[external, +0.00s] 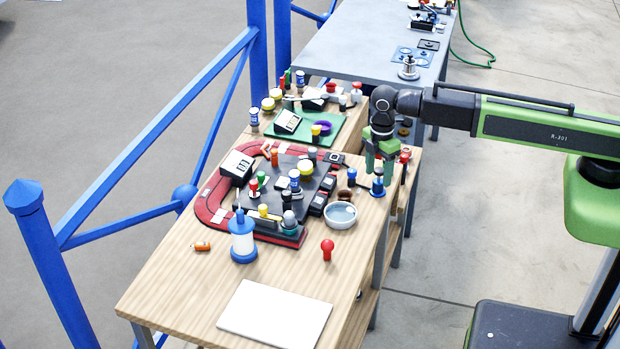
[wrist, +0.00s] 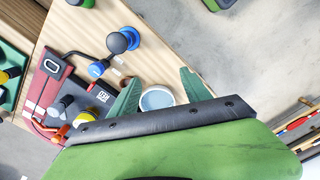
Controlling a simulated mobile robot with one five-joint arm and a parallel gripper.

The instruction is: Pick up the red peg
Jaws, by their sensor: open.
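A red round-headed peg (external: 327,249) stands upright on bare wood near the front of the workbench in the external view. Another small red-topped piece (external: 405,156) stands by the bench's right edge, just right of my gripper. I cannot tell for certain which one is the red peg; the round-headed one stands most alone. My gripper (external: 379,174) is open and empty above the right side of the bench, up and to the right of the round-headed peg. In the wrist view, its two green fingers (wrist: 160,77) are spread, and I make out no red peg between them.
A white bowl (external: 341,215) sits between the round-headed peg and my gripper. A blue knob (external: 377,187) stands just below the fingers. A white board (external: 273,314) covers the front.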

